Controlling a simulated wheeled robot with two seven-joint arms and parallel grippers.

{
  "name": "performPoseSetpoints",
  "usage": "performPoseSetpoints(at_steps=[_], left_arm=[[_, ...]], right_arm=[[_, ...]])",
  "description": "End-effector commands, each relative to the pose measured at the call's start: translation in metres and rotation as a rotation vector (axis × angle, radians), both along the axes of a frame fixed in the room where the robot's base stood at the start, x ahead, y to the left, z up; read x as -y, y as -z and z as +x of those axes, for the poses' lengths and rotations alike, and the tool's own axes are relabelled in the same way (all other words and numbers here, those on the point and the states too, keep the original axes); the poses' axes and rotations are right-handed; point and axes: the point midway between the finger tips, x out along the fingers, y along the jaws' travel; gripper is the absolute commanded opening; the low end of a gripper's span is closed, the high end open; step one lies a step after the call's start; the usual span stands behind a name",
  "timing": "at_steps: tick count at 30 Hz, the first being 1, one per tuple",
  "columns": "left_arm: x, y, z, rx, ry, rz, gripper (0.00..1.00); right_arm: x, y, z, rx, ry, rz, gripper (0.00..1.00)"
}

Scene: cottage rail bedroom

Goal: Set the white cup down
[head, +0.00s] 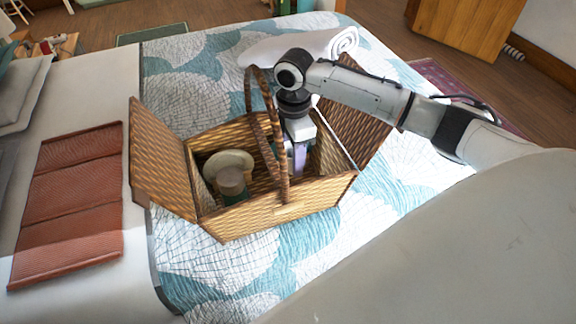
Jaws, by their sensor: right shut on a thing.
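My right gripper (298,158) points down into the open wicker picnic basket (270,216), right of its arched handle. It is shut, and what its fingers hold is hidden by the fingers, handle and basket wall. I cannot make out the white cup clearly; the task's cup fits the hidden held thing. Whether it touches the basket floor cannot be told. In the basket's left part are a cream round dish (229,160) and a grey-brown topped cylinder (231,182) in front of it. My left gripper is not in view.
The basket stands on a teal and white quilt (205,268) with both lids open, left (160,160) and right (356,118). Its handle stands close beside my right gripper. A rolled white towel (290,46) lies behind. A folded rust-red cloth (72,195) lies left.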

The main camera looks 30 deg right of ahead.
Motion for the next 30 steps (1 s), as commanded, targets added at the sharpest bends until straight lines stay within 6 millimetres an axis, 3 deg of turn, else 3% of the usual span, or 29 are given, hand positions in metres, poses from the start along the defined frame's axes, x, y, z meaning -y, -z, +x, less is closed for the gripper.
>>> performPoseSetpoints(at_steps=[4, 18, 30], left_arm=[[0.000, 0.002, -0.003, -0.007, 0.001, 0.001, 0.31], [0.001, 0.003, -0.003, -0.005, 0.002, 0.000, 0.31], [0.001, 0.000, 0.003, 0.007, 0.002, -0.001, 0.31]], right_arm=[[-0.001, 0.029, -0.001, -0.003, -0.001, 0.001, 0.17], [0.000, 0.079, -0.001, -0.002, 0.000, -0.001, 0.17], [0.000, 0.084, -0.001, 0.000, -0.001, 0.000, 0.17]])
